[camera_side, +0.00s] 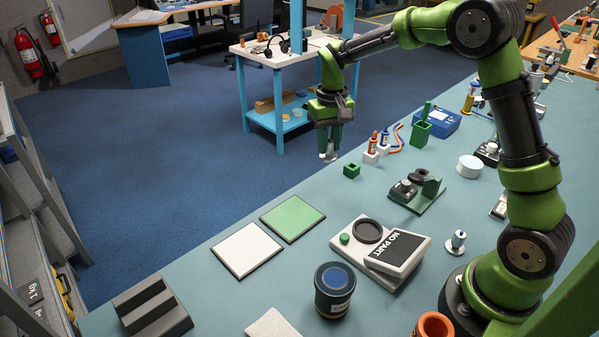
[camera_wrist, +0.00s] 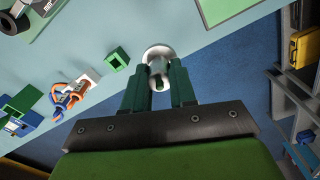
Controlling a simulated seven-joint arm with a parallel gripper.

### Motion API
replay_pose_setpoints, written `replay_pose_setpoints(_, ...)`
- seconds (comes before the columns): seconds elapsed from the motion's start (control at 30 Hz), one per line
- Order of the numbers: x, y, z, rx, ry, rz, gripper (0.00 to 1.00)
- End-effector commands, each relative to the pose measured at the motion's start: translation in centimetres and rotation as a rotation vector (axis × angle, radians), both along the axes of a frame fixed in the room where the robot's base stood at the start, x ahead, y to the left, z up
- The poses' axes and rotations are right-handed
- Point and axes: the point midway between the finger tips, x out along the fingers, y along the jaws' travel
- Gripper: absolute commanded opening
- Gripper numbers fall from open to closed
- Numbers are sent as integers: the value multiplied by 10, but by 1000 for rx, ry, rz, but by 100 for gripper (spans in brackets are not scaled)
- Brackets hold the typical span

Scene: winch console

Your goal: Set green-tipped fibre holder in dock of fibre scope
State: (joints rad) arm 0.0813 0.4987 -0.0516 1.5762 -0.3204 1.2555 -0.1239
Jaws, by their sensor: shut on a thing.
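My gripper (camera_side: 328,148) hangs above the far edge of the bench, fingers pointing down. In the wrist view its green fingers (camera_wrist: 159,82) are closed around a small holder with a pale round end (camera_wrist: 158,54) and a bit of green between the fingers. The pale end also shows below the fingers in the side view (camera_side: 328,156). The fingers hide most of the holder. The fibre scope is not clearly identifiable; a device on a green plate (camera_side: 417,191) with dark round parts stands mid-bench, to the right of my gripper, partly visible in the wrist view (camera_wrist: 18,15).
A small green hollow block (camera_side: 351,171) stands near my gripper. A blue box (camera_side: 437,123) stands behind. Green (camera_side: 293,218) and white (camera_side: 246,250) pads lie nearer, with clear bench between.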

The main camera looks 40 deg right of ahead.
Motion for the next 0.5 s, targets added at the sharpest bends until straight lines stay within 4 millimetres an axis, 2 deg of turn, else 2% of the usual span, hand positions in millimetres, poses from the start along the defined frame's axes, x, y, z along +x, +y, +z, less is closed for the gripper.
replay_pose_setpoints(0.27,1,1,1,1,-1,3,0)
replay_pose_setpoints(0.37,1,8,16,0,-5,16,0)
replay_pose_setpoints(0.5,-28,28,40,0,-4,51,0)
